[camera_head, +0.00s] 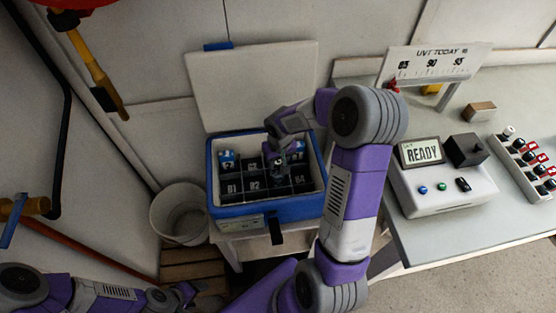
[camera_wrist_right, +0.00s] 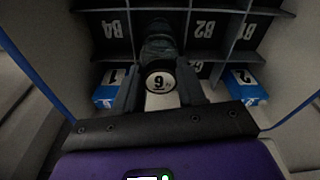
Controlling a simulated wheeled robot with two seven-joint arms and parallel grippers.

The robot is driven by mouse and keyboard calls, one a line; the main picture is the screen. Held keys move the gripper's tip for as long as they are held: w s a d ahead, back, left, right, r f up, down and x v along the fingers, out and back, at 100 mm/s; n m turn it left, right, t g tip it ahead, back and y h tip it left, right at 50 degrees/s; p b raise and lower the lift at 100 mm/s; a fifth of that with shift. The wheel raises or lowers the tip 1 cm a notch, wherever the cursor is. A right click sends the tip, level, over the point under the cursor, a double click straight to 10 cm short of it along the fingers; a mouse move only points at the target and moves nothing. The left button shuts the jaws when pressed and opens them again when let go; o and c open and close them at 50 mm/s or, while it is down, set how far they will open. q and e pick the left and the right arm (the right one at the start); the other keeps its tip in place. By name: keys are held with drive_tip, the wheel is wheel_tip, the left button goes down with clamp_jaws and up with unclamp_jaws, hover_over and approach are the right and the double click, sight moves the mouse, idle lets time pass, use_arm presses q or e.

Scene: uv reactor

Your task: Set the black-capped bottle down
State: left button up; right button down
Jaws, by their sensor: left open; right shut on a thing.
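The bottle (camera_wrist_right: 160,45) is dark, with a round pale numbered label (camera_wrist_right: 160,82) on its near end. My right gripper (camera_wrist_right: 160,92) is shut on it, one finger on each side in the right wrist view. In the head view the right gripper (camera_head: 281,160) reaches down into the open blue cooler box (camera_head: 240,212), over its divided compartments. The bottle is mostly hidden there, and I cannot tell whether it touches a compartment floor. My left gripper (camera_head: 182,294) is open and empty at the lower left, away from the box.
Blue-and-white items (camera_head: 227,158) sit in back corner compartments. Dark dividers separate labelled cells. The raised lid (camera_head: 255,80) stands behind the box, a white bin (camera_head: 180,212) on its left. A table (camera_head: 430,228) at right holds a READY device (camera_head: 440,185) and a rack of vials (camera_head: 530,165).

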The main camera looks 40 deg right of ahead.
drive_tip(key=shift+f, duration=0.15)
drive_tip(key=c, duration=0.6)
unclamp_jaws()
drive_tip(key=shift+c, duration=0.2)
drive_tip(key=shift+r+p, duration=0.3)
drive_tip(key=shift+r, duration=0.05)
wheel_tip(320, 180, up, 12)
drive_tip(key=s+p, duration=0.1)
drive_tip(key=p, duration=0.3)
drive_tip(key=shift+s+a+r, duration=0.2)
drive_tip(key=shift+a+r, duration=0.05)
